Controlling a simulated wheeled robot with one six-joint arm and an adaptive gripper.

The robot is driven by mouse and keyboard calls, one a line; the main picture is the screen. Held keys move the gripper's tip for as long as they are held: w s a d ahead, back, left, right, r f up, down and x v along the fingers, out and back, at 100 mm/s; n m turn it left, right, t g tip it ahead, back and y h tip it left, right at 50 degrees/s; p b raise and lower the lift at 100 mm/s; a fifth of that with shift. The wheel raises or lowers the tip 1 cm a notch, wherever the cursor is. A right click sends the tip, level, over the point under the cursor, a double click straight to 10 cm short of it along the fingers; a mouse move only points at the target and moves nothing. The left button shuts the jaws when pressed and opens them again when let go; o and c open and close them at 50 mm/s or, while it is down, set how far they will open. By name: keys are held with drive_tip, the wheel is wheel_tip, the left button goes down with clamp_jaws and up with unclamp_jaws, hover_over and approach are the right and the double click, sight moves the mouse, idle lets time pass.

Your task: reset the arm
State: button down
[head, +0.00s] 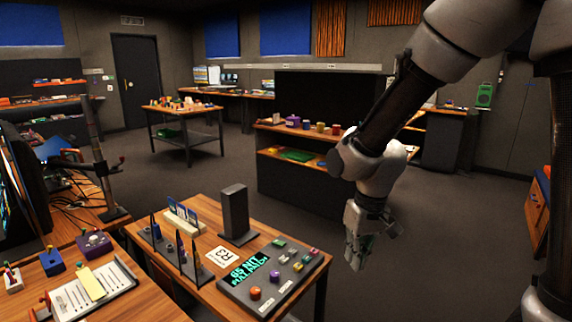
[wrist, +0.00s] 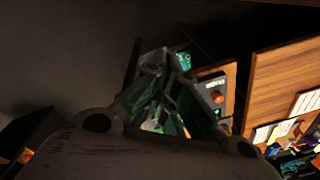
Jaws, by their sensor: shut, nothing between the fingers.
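My gripper (head: 356,250) hangs from my arm at the right of the head view, pointing down. It is shut and empty, in the air to the right of the wooden table (head: 190,277). In the wrist view my gripper (wrist: 155,122) shows with its fingers together. A dark control panel (head: 275,277) with a green-lit display, a red-orange ball and several coloured buttons sits on that table. Part of the panel (wrist: 214,95) also shows in the wrist view, beyond the fingers. My gripper is apart from it.
A dark upright block (head: 235,212) and a row of thin dividers (head: 180,245) stand on the table. A desk with a clipboard (head: 88,293) is at the lower left. A dark shelf unit (head: 300,180) stands behind my arm. Open floor (head: 440,230) lies right of my gripper.

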drive_tip(key=s+d+r+m+t, duration=0.1)
drive_tip(key=s+d+r+t, duration=0.1)
drive_tip(key=s+d+r, duration=0.4)
drive_tip(key=s+d+r+m+t+h, duration=0.1)
drive_tip(key=s+d+r+m+t, duration=0.1)
drive_tip(key=s+d+r, duration=0.5)
drive_tip(key=d+r, duration=0.4)
drive_tip(key=d, duration=0.3)
drive_tip(key=shift+s+d+r, duration=0.15)
drive_tip(key=shift+s+r, duration=0.05)
drive_tip(key=shift+r, duration=0.1)
